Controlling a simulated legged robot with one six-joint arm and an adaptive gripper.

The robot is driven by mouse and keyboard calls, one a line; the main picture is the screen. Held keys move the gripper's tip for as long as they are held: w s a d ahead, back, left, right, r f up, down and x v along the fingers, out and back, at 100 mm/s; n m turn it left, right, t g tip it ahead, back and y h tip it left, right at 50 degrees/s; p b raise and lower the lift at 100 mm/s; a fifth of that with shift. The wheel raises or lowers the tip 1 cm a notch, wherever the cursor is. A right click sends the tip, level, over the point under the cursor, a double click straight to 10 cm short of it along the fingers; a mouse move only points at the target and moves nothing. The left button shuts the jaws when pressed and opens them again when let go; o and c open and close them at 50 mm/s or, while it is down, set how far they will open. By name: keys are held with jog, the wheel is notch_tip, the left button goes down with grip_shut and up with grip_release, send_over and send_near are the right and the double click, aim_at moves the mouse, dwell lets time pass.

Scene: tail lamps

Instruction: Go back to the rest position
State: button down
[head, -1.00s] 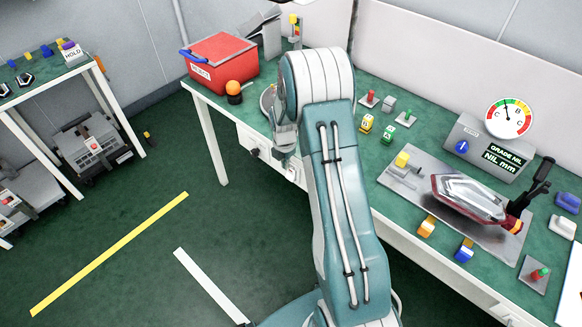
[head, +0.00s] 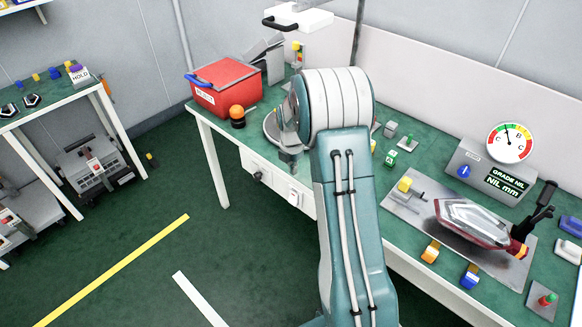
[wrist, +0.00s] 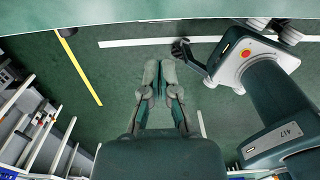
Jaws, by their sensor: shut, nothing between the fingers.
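My gripper (wrist: 160,82) shows in the wrist view with its two fingers together and nothing between them. It hangs above the green floor, between the bench edge at the top and my own body at the right. In the head view my arm stands upright in front of the bench, and its upper part hides the gripper's fingers. The tail lamp (head: 470,222) lies on a grey plate on the bench, right of my arm and apart from it.
The green bench (head: 420,160) holds a red bin (head: 226,88), an orange-topped button (head: 237,115) and a dial gauge (head: 510,143). A smaller table (head: 50,107) stands at the left.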

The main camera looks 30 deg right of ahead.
jog(key=s+a+r+m+t, duration=0.1)
jog(key=s+a+r+m, duration=0.4)
jog(key=r, duration=0.4)
jog(key=s+a+r+m+t, duration=0.2)
jog(key=s+a+r+m, duration=0.2)
jog(key=r, duration=0.6)
jog(key=s+a+r+m+t, duration=0.1)
jog(key=s+a+r+m, duration=0.2)
jog(key=s+m, duration=0.3)
jog(key=s+a+r+m+t, duration=0.1)
jog(key=s+a+r+m, duration=0.2)
jog(key=s, duration=1)
jog(key=a+m, duration=0.2)
jog(key=m, duration=0.2)
jog(key=shift+s+t, duration=0.2)
jog(key=shift+t, duration=0.1)
